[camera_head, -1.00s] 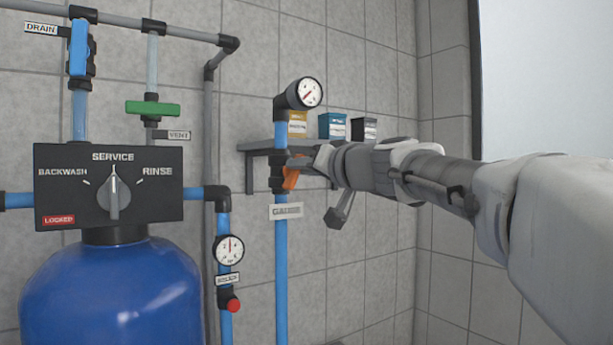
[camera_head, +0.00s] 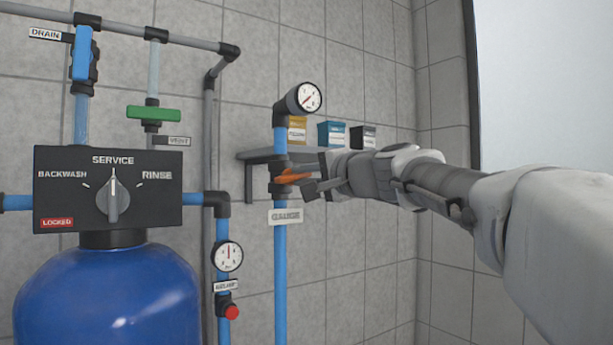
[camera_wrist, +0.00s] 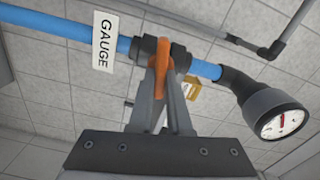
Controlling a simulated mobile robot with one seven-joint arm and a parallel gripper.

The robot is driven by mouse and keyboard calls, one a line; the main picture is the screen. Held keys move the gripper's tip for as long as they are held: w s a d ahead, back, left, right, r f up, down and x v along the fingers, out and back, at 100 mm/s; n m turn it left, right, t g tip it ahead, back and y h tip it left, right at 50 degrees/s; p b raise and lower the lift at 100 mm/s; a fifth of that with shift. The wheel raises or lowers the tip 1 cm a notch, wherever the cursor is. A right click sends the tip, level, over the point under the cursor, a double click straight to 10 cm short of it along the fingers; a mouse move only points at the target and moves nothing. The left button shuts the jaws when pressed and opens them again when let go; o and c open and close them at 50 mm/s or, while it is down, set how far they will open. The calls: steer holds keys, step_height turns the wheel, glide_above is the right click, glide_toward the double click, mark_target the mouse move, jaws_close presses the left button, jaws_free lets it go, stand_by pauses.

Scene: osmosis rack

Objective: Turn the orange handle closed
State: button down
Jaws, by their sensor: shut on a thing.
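The orange handle (camera_head: 292,176) sits on a black valve on the vertical blue pipe, between the round gauge and the GAUGE label (camera_head: 285,216). In the head view it points right, nearly level and across the pipe. My gripper (camera_head: 301,181) reaches in from the right and is shut on the handle. In the wrist view the orange handle (camera_wrist: 160,72) stands between my grey fingers (camera_wrist: 160,100), crosswise to the blue pipe (camera_wrist: 207,70). The fingers hide part of the handle.
The gauge (camera_head: 304,97) stands just above the handle. A shelf (camera_head: 262,154) with several small boxes is behind my gripper. A control box (camera_head: 108,189) over a blue tank (camera_head: 107,296), a green handle (camera_head: 153,113) and a second gauge (camera_head: 228,256) are to the left.

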steer(key=shift+f+m, duration=0.15)
steer(key=shift+m, duration=0.95)
steer(key=c, duration=0.9)
jaws_free()
steer(key=shift+o, duration=0.2)
steer(key=b+v, duration=0.2)
steer(key=v, duration=1.5)
steer(key=shift+d+b, duration=0.25)
steer(key=shift+b, duration=0.15)
steer(key=shift+s, duration=0.15)
